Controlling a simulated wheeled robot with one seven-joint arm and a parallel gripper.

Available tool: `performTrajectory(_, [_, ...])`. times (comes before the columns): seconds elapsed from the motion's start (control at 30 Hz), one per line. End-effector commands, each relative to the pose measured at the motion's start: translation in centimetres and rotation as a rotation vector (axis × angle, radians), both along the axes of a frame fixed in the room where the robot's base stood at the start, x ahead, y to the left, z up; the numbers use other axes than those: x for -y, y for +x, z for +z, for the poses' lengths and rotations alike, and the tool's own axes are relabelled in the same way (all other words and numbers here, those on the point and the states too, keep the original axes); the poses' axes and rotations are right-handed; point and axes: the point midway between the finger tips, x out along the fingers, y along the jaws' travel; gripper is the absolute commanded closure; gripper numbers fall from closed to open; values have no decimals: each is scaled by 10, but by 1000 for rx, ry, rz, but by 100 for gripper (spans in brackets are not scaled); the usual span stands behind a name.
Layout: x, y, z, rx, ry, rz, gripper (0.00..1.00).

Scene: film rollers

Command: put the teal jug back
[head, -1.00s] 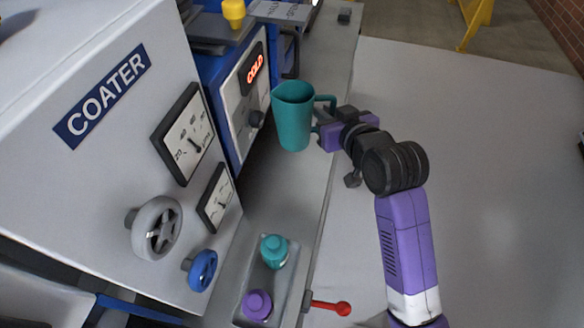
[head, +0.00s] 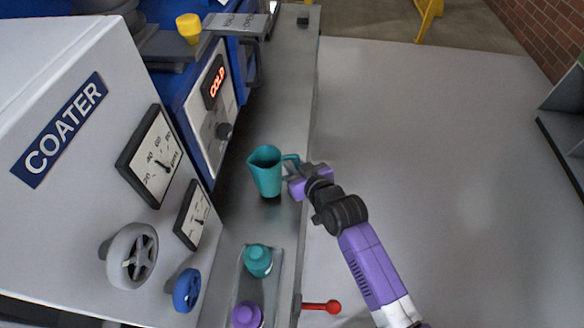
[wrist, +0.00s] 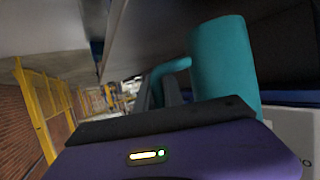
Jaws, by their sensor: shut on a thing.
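The teal jug (head: 266,172) is upright at the grey ledge (head: 284,95) in front of the machines, its handle pointing right. A dark patch lies under its base; I cannot tell if the base touches the ledge. My gripper (head: 293,183) is shut on the jug's handle from the right. In the wrist view the jug (wrist: 222,65) fills the upper right, with its handle at my gripper (wrist: 160,95). The fingertips are partly hidden there.
A tray (head: 279,272) on the ledge holds a teal bottle (head: 257,260) and a purple bottle (head: 247,315). A red-knobbed lever (head: 332,307) sticks out at the ledge's front. The coater (head: 75,150) with its handwheels stands left.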

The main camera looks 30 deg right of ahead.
Motion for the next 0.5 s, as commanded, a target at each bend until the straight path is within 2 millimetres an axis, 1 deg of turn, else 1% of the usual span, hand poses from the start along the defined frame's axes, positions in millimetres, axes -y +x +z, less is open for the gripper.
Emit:
performTrajectory(0.03, [0, 0, -8, -2, 0, 1, 100])
performTrajectory(0.1, [0, 0, -17, -2, 0, 0, 100])
performTrajectory(0.2, [0, 0, -23, 0, 0, 0, 100])
performTrajectory(0.5, [0, 0, -26, 1, 0, 0, 100])
